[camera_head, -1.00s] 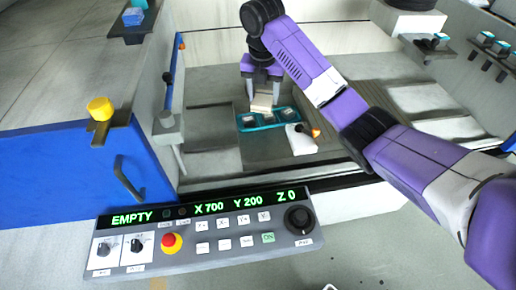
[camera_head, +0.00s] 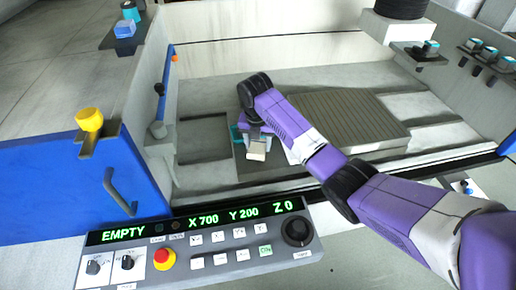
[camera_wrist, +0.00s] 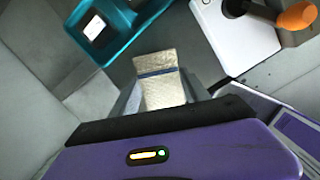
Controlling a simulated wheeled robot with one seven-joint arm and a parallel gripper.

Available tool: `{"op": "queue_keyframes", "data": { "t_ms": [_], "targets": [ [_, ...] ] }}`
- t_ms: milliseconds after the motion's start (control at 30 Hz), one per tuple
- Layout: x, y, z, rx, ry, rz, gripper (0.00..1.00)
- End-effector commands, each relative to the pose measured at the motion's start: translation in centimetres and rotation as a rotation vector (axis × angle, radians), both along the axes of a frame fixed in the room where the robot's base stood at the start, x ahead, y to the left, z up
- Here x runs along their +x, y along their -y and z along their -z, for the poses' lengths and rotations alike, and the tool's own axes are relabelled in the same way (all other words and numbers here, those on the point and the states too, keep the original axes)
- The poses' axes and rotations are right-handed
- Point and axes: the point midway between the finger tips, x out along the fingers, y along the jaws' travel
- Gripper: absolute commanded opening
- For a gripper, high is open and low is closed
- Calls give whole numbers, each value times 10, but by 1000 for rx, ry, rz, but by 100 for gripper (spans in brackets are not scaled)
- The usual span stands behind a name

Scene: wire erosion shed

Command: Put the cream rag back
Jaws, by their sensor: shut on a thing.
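The cream rag (camera_head: 256,150) is a small folded cloth with a dark blue stripe, seen clearly in the wrist view (camera_wrist: 160,82). My gripper (camera_head: 257,142) is shut on it, with a finger at each side of the cloth in the wrist view. The teal tray (camera_wrist: 112,52) lies past the rag, at the upper left of the wrist view. One of its compartments holds a pale item. In the head view my gripper hides most of the tray (camera_head: 235,133). I cannot tell whether the rag touches the surface under it.
A white block (camera_wrist: 233,38) with an orange-tipped lever (camera_wrist: 295,16) stands close to the rag's right in the wrist view. The control panel (camera_head: 200,245) is in front. A wide ribbed plate (camera_head: 345,118) lies right of my gripper, with my arm across its front.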

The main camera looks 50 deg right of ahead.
Motion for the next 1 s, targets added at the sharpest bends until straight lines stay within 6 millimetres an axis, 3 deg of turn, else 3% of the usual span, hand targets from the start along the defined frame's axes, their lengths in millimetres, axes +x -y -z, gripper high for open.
{"op": "queue_keyframes", "data": {
  "t_ms": [200,600,633,700,733,1000],
  "targets": [
    [0,0,26,0,-1,0,10],
    [0,0,31,0,-1,0,10],
    [0,0,30,0,-1,0,57],
    [0,0,30,0,-1,0,71],
    [0,0,30,0,-1,0,75],
    [0,0,30,0,0,0,75]
  ]
}}
